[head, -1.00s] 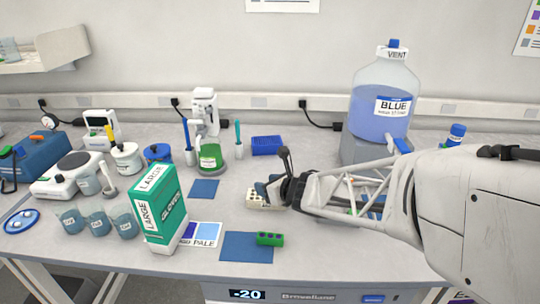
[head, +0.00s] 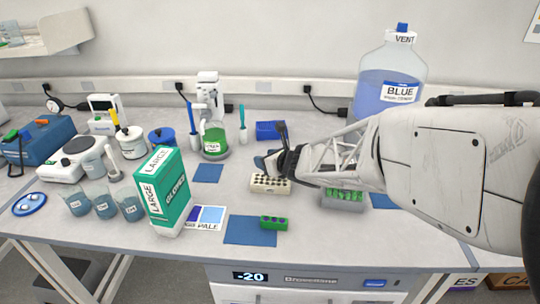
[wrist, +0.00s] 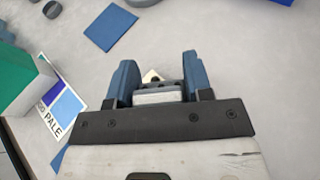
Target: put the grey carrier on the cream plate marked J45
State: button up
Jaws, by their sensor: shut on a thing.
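My gripper (wrist: 158,85) is shut on a small light grey block with dark holes, which looks like the grey carrier (wrist: 158,97). In the head view my gripper (head: 268,163) is at the back edge of a cream block with rows of dark holes (head: 270,188), and the held carrier is hard to make out there. A cream corner (wrist: 150,75) shows just beyond the carrier in the wrist view. I cannot tell whether the carrier touches anything below. No J45 mark is readable.
A grey rack with green contents (head: 343,204) stands under my forearm. A green block (head: 273,223) lies on a blue plate (head: 245,233) in front. A green glove box (head: 162,190) stands to the left. Another blue plate (head: 208,173) lies bare behind.

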jog(key=shift+f, duration=1.75)
jog(key=shift+f, duration=0.1)
jog(key=o, duration=0.9)
jog(key=shift+s+d+r, duration=0.15)
jog(key=shift+d+r, duration=0.05)
jog(key=shift+r, duration=0.05)
jog(key=v, duration=1.1)
jog(key=shift+s+d+r, duration=0.1)
jog(key=shift+s, duration=0.05)
jog(key=shift+r, duration=0.1)
